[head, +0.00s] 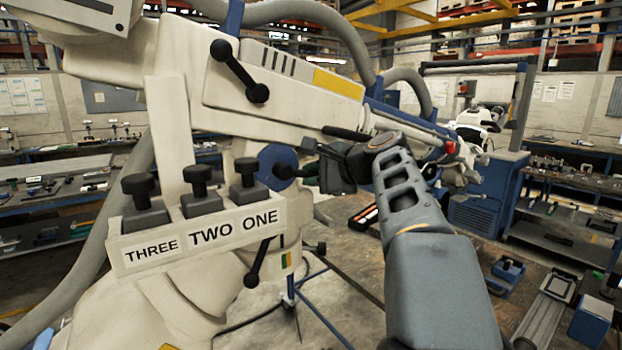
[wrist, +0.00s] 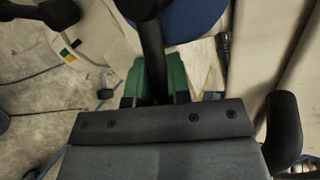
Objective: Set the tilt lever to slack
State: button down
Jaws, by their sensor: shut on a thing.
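My gripper (head: 318,170) reaches in from the right, at the blue disc (head: 278,165) on the side of the cream microscope arm. In the wrist view its green fingertips (wrist: 155,82) are closed on either side of a dark lever (wrist: 152,55). The lever runs up from between the fingers towards a black knob (wrist: 140,8) at the top edge. The head view shows a black knob (head: 286,172) in front of the disc. No slack marking is readable, so I cannot tell the lever's setting. The gripped part is hidden between the fingers.
Another ball-ended lever (head: 240,72) sits on the upper arm, and one hangs lower (head: 258,262). Black knobs (head: 195,180) stand above the THREE, TWO, ONE plate (head: 195,242). A grey hose (head: 85,265) curves at left. Workbenches (head: 580,180) stand behind; open floor shows below.

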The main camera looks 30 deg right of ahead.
jog(key=shift+r+n+h, duration=0.25)
jog(key=shift+n+h, duration=0.05)
dwell(0.4)
jog(key=c, duration=1.4)
grip_release()
jog(key=shift+o, duration=0.2)
jog(key=v, duration=1.4)
jog(key=shift+b, duration=0.4)
jog(key=shift+w, duration=0.1)
